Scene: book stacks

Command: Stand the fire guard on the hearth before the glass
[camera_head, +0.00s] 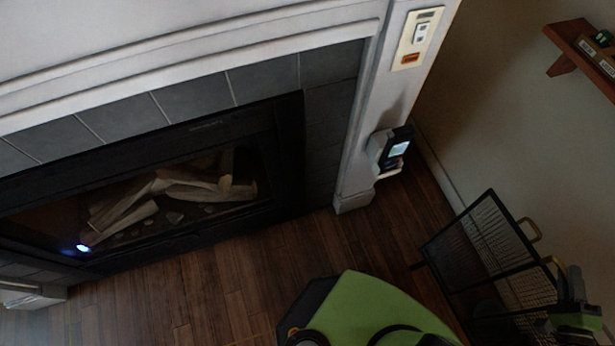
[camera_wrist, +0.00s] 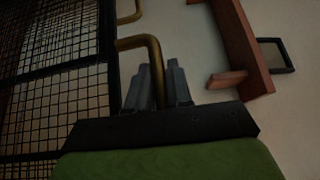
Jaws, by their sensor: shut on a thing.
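The fire guard (camera_head: 472,238) is a folding black mesh screen with brass handles, at the lower right of the head view near the right wall. In the wrist view its mesh (camera_wrist: 60,75) fills the left side. My gripper (camera_head: 567,278) is at the guard's right side. In the wrist view my gripper (camera_wrist: 160,85) is shut on a brass handle (camera_wrist: 154,60). The fireplace glass (camera_head: 120,205), with logs behind it, is at the left of the head view, well apart from the guard. The guard's lower right part is hidden by my arm.
The wood floor (camera_head: 235,285) before the fireplace is clear. A white pillar (camera_head: 355,150) edges the fireplace, with a small device with a lit screen (camera_head: 398,150) beside it. A wooden shelf (camera_head: 580,50) juts from the right wall; wooden shelf parts (camera_wrist: 240,45) show in the wrist view.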

